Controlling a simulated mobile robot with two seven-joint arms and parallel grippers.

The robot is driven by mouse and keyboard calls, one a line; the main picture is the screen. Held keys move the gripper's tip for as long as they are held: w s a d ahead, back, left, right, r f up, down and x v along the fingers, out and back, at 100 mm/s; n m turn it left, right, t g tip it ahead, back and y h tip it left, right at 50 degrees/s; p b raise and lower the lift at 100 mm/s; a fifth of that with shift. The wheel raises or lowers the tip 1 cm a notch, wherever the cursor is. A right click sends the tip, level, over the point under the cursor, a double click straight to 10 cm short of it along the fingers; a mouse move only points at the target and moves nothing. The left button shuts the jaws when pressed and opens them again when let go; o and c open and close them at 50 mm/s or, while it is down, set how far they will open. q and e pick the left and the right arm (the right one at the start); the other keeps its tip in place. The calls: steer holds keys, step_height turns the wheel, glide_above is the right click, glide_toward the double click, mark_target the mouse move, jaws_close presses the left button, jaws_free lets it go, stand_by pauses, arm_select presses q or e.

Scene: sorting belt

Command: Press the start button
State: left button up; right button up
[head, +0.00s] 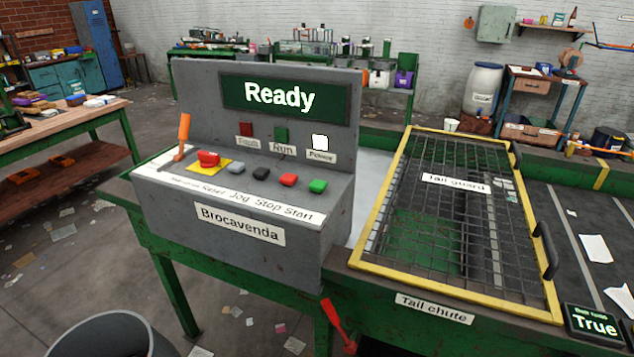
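The green start button (318,186) sits at the right end of the button row on the grey control console (270,252) labelled "Brocavenda". The label "Start" is printed below it. Left of it are a red stop button (288,180), a black jog button (261,173), a grey reset button (236,168) and a red mushroom button (208,158) on a yellow plate. The console's screen (285,97) reads "Ready". The white power lamp (320,142) looks lit; the run and fault lamps look dark. Neither of my grippers shows in the head view.
A yellow-framed mesh tail guard (395,262) lies right of the console, over the belt end. An orange-handled lever (184,128) stands up at the console's left. A red lever (333,315) hangs below the front edge. A bin (110,318) stands at the lower left.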

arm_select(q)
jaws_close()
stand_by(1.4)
